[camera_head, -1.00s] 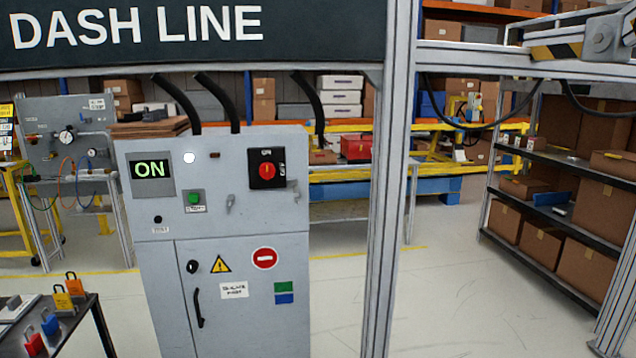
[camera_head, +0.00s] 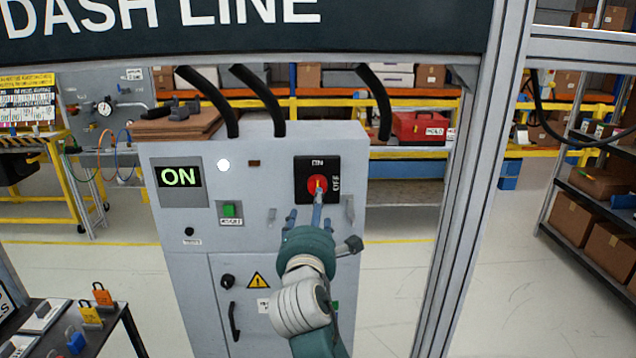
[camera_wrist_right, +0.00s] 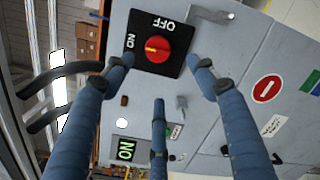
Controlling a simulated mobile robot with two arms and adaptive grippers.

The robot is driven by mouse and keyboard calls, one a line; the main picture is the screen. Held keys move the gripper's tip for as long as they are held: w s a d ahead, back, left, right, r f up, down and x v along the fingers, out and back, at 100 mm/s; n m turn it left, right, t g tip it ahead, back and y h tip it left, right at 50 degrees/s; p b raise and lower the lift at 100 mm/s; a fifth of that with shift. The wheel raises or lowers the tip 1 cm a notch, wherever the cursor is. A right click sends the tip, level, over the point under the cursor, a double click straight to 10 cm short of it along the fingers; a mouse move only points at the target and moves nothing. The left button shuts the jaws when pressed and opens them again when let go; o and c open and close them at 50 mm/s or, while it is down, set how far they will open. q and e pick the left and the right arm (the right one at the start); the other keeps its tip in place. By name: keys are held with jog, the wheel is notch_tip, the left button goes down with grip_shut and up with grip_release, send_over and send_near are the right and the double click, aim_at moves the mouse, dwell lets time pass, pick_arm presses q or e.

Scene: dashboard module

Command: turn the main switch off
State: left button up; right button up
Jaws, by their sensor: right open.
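The main switch is a red rotary knob (camera_head: 317,183) with a yellow mark on a black plate (camera_head: 302,165) at the grey cabinet's upper right. The plate reads ON at the top and OFF at the right; the mark points to ON. Contact cannot be told. The cabinet display (camera_head: 179,177) reads ON. My left gripper is out of view.
The grey cabinet (camera_head: 190,270) has a green button (camera_head: 229,210), a lit white lamp (camera_head: 223,165) and a small lever (camera_head: 350,209) beside the switch. A metal post (camera_head: 480,180) stands to the right. A small table with padlocks (camera_head: 102,295) is at lower left.

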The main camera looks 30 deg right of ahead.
aim_at(317, 185)
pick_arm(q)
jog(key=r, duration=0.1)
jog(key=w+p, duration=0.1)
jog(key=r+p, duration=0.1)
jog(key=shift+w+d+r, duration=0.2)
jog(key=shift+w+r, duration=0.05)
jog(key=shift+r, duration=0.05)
pick_arm(e)
jog(key=x, duration=1.1)
jog(key=shift+s+d+r, duration=0.2)
jog(key=shift+d+r, duration=0.1)
jog(key=shift+r, duration=0.15)
jog(key=shift+r, duration=0.1)
jog(key=c, duration=1.1)
